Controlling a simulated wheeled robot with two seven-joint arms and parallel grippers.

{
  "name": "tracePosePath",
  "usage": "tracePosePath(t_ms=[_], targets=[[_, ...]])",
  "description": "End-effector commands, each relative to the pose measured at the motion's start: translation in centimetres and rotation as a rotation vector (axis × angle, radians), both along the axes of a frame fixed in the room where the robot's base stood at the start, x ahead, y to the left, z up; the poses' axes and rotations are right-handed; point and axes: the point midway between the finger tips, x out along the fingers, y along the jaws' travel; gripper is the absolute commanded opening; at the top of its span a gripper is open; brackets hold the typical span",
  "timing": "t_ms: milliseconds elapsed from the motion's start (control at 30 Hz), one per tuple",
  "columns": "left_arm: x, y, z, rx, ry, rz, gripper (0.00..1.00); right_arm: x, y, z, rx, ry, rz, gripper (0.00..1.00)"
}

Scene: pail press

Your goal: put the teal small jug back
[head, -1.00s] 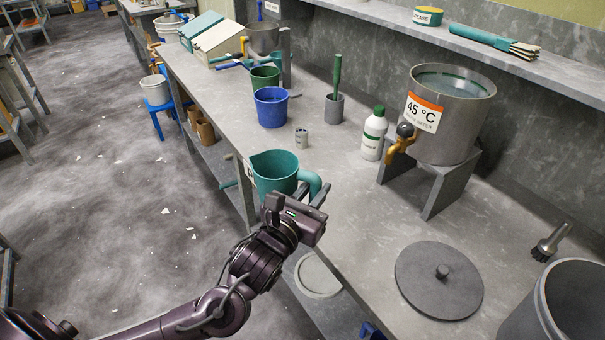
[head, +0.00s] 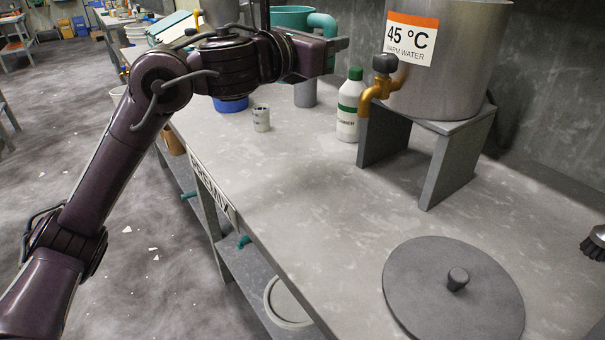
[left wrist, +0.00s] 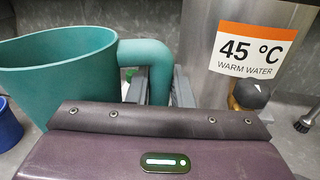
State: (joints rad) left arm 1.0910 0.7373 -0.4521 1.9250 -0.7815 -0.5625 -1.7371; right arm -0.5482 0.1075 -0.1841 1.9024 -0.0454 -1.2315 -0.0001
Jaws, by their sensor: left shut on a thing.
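The teal small jug (head: 292,17) shows at the top of the head view, held up above the bench and partly hidden behind my left arm. In the left wrist view the jug (left wrist: 60,75) looks upright, with its handle (left wrist: 150,62) toward the gripper. My left gripper (head: 328,42) is shut on the jug's handle; its fingers (left wrist: 160,88) show on either side of the handle in the left wrist view. The jug's base is hidden behind the gripper body. My right gripper is not in view.
The warm water tank (head: 450,60) stands on a grey stand (head: 440,165), with a brass tap (head: 377,92). A white bottle (head: 349,108), a small grey cup (head: 261,118) and a blue container (head: 231,105) stand nearby. A round grey lid (head: 450,300) lies at the front. The bench (head: 290,190) between is clear.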

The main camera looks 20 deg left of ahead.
Motion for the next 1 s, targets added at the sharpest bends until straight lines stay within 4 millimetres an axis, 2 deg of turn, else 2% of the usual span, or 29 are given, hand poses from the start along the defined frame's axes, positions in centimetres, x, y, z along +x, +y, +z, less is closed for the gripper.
tracePosePath(t_ms=[167, 367, 500, 600, 867, 1000], targets=[[0.0, 0.1, -3.6, 0.0, 0.007, 0.003, 0.0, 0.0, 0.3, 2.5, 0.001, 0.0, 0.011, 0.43], [-0.1, 0.1, -9.1, 0.0, 0.007, 0.001, 0.0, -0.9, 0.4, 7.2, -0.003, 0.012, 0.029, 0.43], [0.0, 0.1, -12.7, 0.0, 0.007, 0.001, 0.0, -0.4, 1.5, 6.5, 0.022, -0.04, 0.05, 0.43], [-0.1, 0.1, -14.5, 0.0, 0.004, 0.002, 0.0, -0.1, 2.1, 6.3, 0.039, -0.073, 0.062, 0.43], [-0.1, 0.0, -16.4, 0.0, 0.0, 0.001, 0.0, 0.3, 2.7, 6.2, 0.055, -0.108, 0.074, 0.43], [-0.1, 0.0, -18.4, 0.0, 0.003, 0.001, 0.0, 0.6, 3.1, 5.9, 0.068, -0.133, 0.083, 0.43]])
